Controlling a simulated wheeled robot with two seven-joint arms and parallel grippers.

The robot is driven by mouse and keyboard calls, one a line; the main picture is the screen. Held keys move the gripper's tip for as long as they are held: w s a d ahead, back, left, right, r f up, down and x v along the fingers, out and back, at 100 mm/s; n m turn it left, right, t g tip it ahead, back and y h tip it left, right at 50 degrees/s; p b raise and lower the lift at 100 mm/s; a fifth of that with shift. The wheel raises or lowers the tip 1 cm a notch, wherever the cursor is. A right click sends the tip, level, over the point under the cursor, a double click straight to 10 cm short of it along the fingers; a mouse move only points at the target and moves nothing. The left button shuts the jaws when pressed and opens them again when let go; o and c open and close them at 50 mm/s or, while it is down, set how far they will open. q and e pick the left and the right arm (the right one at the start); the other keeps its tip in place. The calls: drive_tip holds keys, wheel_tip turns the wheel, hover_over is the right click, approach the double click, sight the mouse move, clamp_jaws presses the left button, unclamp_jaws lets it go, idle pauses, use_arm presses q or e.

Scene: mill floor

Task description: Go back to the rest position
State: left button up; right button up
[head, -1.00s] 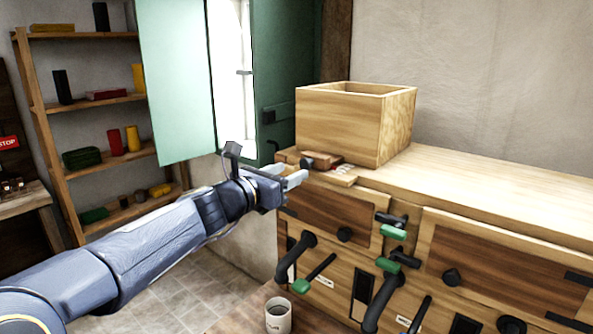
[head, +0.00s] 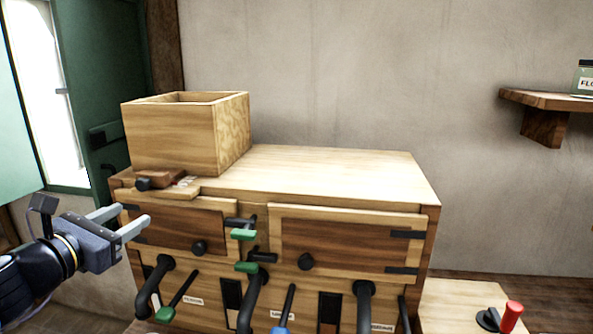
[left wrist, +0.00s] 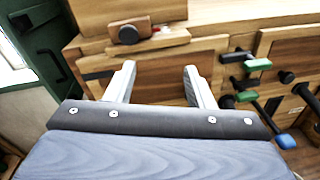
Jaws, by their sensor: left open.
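My left gripper (head: 126,222) is at the left of the head view, in front of the left end of the wooden cabinet (head: 330,178). Its two grey fingers are apart with nothing between them. The left wrist view also shows the fingers of the left gripper (left wrist: 158,84) spread, pointing at a brown drawer or door panel (left wrist: 158,75). The fingers look close to the cabinet front; I cannot tell whether they touch it. My right gripper is not in view.
An open wooden box (head: 172,138) stands on the cabinet's left end, beside a small block with a black knob (head: 160,180). Pipes and green-handled levers (head: 245,234) stick out in front. A red-handled lever (head: 511,316) is at lower right. A green shutter (head: 100,100) is at left.

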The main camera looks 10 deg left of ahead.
use_arm(q)
drive_tip(key=s+d+f+m+g+h, duration=0.4)
drive_tip(key=s+d+f+m+g, duration=0.2)
drive_tip(key=s+d+f+m, duration=0.6)
drive_tip(key=s+d+f+m+g+y, duration=0.2)
drive_tip(key=s+f+m+g, duration=0.3)
drive_tip(key=s+f+m, duration=0.5)
drive_tip(key=f+m+y, duration=0.1)
drive_tip(key=m, duration=0.7)
drive_tip(key=shift+d+f, duration=0.35)
drive_tip(key=shift+f, duration=0.05)
